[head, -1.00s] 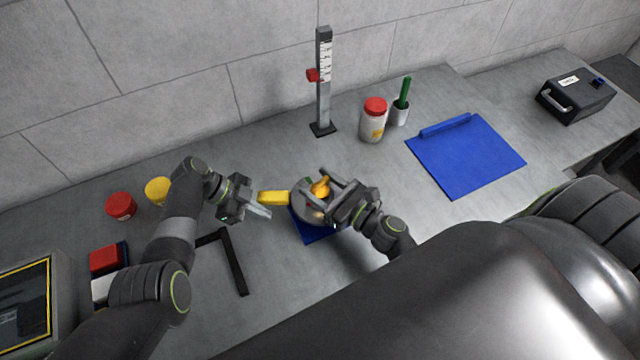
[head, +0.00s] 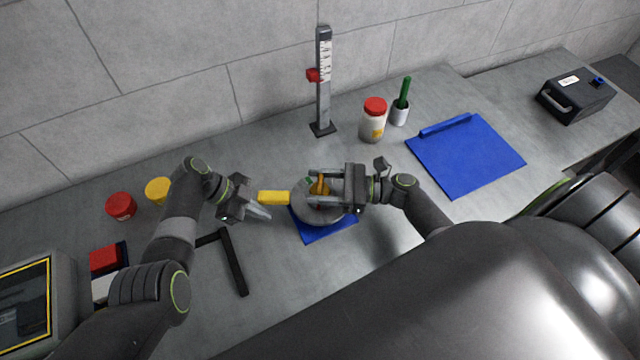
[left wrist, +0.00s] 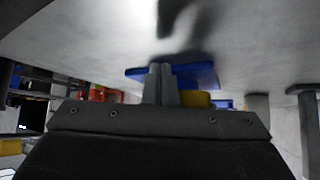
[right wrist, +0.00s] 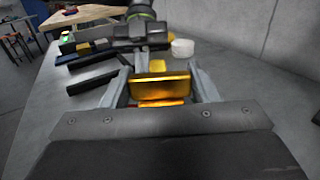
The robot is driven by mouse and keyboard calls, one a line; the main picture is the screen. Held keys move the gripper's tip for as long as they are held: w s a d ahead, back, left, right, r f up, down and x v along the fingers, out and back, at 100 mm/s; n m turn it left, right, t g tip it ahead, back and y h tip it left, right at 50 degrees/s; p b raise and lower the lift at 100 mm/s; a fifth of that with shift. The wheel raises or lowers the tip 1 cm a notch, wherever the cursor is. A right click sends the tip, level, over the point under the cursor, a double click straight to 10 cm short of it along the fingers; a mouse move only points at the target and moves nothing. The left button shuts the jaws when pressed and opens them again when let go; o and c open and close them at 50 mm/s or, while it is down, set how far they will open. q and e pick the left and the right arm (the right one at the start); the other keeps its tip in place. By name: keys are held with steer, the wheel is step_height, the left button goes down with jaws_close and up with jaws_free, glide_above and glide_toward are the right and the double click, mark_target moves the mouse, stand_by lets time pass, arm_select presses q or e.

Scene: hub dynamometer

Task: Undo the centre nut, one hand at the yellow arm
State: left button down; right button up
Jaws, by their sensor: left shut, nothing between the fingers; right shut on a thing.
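The orange-gold centre nut (head: 320,184) stands on a round grey hub (head: 309,213) on a blue base (head: 325,232). My right gripper (head: 312,188) is shut on the nut from the right; its fingers flank the gold nut (right wrist: 160,87) in the right wrist view. The yellow arm (head: 273,198) sticks out to the left of the hub. My left gripper (head: 264,215) is shut and empty, just below and left of the yellow arm's end. The left wrist view shows its closed fingers (left wrist: 161,84) beside the yellow arm (left wrist: 197,99); I cannot tell whether they touch.
A black angled bar (head: 233,262) lies on the bench below the left gripper. A height gauge (head: 323,90), a red-lidded jar (head: 373,122) and a cup with a green handle (head: 400,108) stand behind. A blue mat (head: 465,158) lies right. Red and yellow tubs stand left.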

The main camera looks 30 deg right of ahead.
steer(key=shift+g, duration=0.3)
steer(key=o, duration=1)
steer(key=v, duration=1.2)
steer(key=shift+w+d+f, duration=0.1)
steer(key=shift+f, duration=0.1)
